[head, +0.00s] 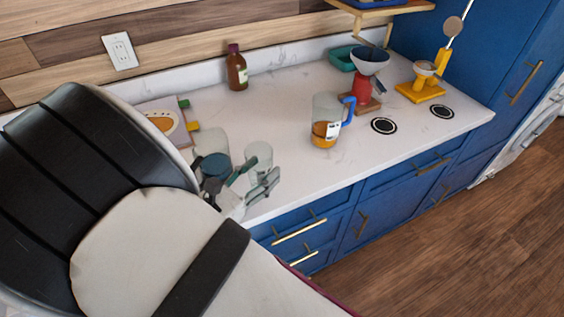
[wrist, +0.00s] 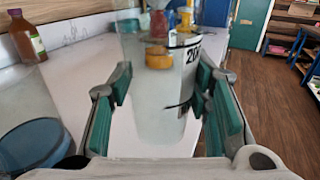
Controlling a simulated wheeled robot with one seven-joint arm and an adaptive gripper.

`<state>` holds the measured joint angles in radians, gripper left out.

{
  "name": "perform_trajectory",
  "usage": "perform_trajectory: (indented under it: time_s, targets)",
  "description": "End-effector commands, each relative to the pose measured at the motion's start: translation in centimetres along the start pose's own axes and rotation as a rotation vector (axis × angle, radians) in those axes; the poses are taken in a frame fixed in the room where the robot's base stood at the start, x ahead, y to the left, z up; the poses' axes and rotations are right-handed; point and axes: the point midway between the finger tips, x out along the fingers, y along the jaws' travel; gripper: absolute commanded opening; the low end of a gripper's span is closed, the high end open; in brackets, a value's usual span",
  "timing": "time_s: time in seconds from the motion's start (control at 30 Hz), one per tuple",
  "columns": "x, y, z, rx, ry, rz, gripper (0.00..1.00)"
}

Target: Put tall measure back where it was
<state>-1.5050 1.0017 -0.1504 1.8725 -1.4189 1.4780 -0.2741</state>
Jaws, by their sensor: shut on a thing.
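The tall measure (wrist: 160,105) is a clear, tapering cup with dark markings, upright between the green-padded fingers of my gripper (wrist: 165,105) in the wrist view. The fingers are shut on its two sides. In the head view the measure (head: 259,153) shows as a pale clear cup above my gripper (head: 256,186), near the counter's front edge. I cannot tell whether its base touches the counter. My arm covers much of the left side of the head view.
A clear vessel with dark blue contents (head: 212,165) stands close left of the measure. A jug with amber contents and blue handle (head: 325,122), a red device with a white funnel (head: 366,88), a yellow device (head: 424,80) and a brown bottle (head: 237,70) stand on the counter (head: 290,95). Two ring marks (head: 384,125) lie at right.

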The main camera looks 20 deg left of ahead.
Motion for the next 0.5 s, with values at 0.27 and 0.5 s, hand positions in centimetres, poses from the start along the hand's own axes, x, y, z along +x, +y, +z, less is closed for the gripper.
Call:
perform_trajectory:
  time_s: [0.27,0.5]
  targets:
    - [-0.2,1.1,-0.4,0.002,-0.002,0.006,0.08]
    - [5.6,2.3,-1.1,0.003,-0.002,0.007,0.08]
